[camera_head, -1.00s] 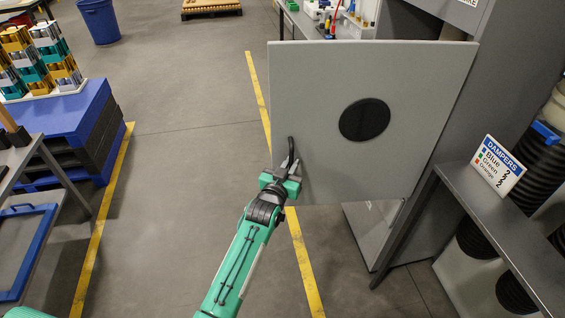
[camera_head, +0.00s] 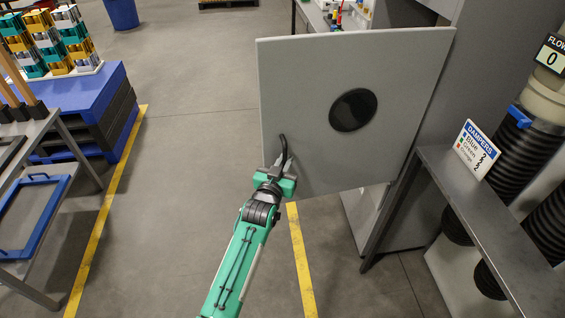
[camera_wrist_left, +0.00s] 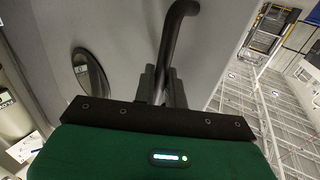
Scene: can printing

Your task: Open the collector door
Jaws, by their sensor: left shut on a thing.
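The collector door (camera_head: 300,100) is a grey panel with a round black disc (camera_head: 353,110). It stands swung out from the grey cabinet at the right in the head view. A curved black handle (camera_head: 283,148) sits near its lower left edge. My left gripper (camera_head: 278,170) is at that handle, with its fingers shut on it. In the left wrist view the handle (camera_wrist_left: 177,40) rises from between the dark fingers (camera_wrist_left: 160,85), and the door's grey face (camera_wrist_left: 120,30) is close behind. My right gripper is not in view.
A grey shelf (camera_head: 480,220) with a "DAMPERS" sign (camera_head: 476,150) and black ribbed hoses (camera_head: 520,155) are at the right. Blue stacked pallets (camera_head: 85,110) and a table (camera_head: 30,135) are at the left. The floor between is clear, with yellow lines (camera_head: 301,260).

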